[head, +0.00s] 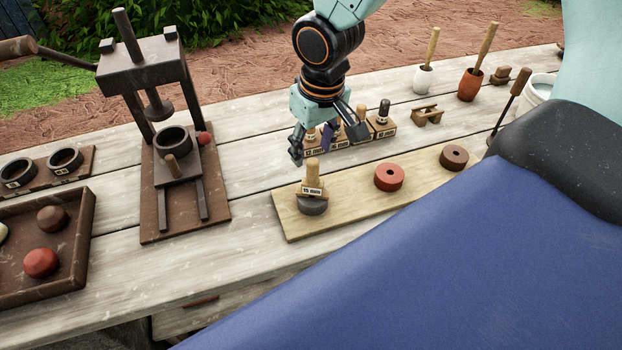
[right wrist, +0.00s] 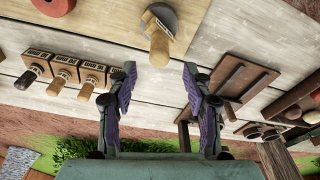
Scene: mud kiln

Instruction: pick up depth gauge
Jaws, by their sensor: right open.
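A wooden depth gauge (head: 313,172) labelled 15 mm stands upright on a dark grey disc (head: 312,206) at the left end of a pale board (head: 345,214). My right gripper (head: 327,146) is open and empty, just above and behind this gauge in the head view. In the right wrist view the gauge's handle (right wrist: 159,46) points toward the gap between the spread fingers (right wrist: 158,74), slightly beyond the tips, apparently untouched. Several more labelled gauges (head: 382,123) stand in a row behind, partly hidden by my right gripper. My left gripper is not in view.
A red disc (head: 389,177) and a brown disc (head: 454,157) lie on the board. A dark press (head: 165,110) stands to the left, beside a tray (head: 72,238) with clay balls. A small wooden stand (head: 428,115) and two pestle pots are behind.

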